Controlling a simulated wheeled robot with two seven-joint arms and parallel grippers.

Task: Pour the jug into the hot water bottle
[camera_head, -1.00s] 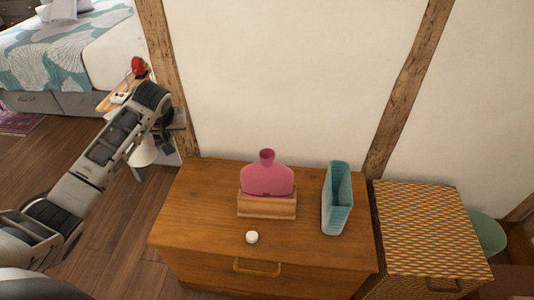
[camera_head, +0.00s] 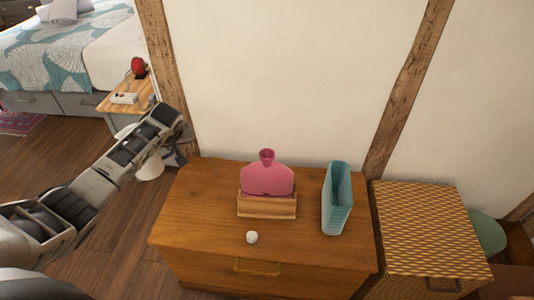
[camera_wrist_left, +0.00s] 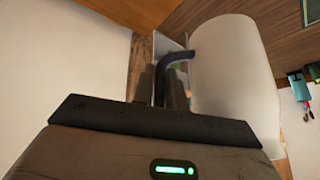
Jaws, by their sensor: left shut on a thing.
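The pink hot water bottle (camera_head: 267,180) stands upright in a wooden holder (camera_head: 267,206) on the dresser, its funnel-like mouth facing up. A small white cap-like piece (camera_head: 252,237) lies in front of it. My left gripper (camera_head: 180,150) is left of the dresser, shut on the handle of the white jug (camera_head: 150,169). The arm partly hides the jug in the head view. In the left wrist view the jug (camera_wrist_left: 235,75) is large, with its dark handle (camera_wrist_left: 178,57) at the gripper fingers (camera_wrist_left: 167,85). The jug's contents are hidden. My right gripper is not in view.
A teal ribbed bin (camera_head: 337,205) stands on the right of the dresser top (camera_head: 200,225). A woven chest (camera_head: 430,235) is right of the dresser. A bedside table (camera_head: 112,104) with a red item (camera_head: 138,67) is at back left. The dresser's left part is clear.

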